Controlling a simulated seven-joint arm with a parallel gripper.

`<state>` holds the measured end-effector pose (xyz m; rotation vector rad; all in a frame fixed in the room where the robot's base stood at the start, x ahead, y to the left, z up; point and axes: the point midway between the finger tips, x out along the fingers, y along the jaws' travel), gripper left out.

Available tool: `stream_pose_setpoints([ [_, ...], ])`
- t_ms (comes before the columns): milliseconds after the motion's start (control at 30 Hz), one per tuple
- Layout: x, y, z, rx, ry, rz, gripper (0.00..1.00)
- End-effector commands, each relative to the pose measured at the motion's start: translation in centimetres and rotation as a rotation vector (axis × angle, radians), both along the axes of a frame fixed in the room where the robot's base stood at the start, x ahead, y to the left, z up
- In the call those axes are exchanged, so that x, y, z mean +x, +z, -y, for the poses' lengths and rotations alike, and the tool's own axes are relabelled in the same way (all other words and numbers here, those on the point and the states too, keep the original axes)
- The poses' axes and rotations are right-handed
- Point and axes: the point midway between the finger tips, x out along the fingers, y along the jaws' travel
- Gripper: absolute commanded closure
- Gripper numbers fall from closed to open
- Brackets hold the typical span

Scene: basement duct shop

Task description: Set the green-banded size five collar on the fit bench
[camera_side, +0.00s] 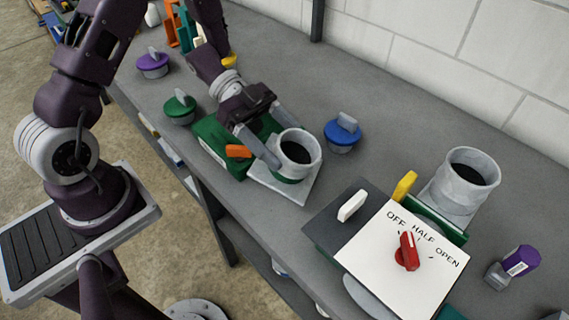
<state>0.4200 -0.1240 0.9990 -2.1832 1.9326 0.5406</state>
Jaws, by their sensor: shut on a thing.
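A grey open-topped collar (313,160) with a green band low on its side stands upright over a pale grey plate (299,194) joined to a green block (208,130). My gripper (284,146) comes from the upper left, one finger on each side of the collar, and is shut on it. The collar's base looks at or just above the plate; I cannot tell whether it touches. The fingers hide part of its left side. No label shows which piece is the fit bench.
A second grey collar (458,190) stands at right by a white panel (375,250) with a red knob (407,252) pointing near HALF. Blue (342,133), green (179,108) and purple (152,63) lidded knobs stand around my gripper. A purple-capped piece (521,261) lies far right.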

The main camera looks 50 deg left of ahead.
Motion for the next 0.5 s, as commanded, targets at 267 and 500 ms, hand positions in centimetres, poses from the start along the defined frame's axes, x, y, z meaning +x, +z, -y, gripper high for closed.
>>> stream_pose_setpoints([
  [267, 0.0, -4.1, 0.0, -0.002, 0.001, 0.002, 0.94],
  [500, 0.0, -4.1, 0.0, -0.001, 0.001, 0.001, 0.94],
])
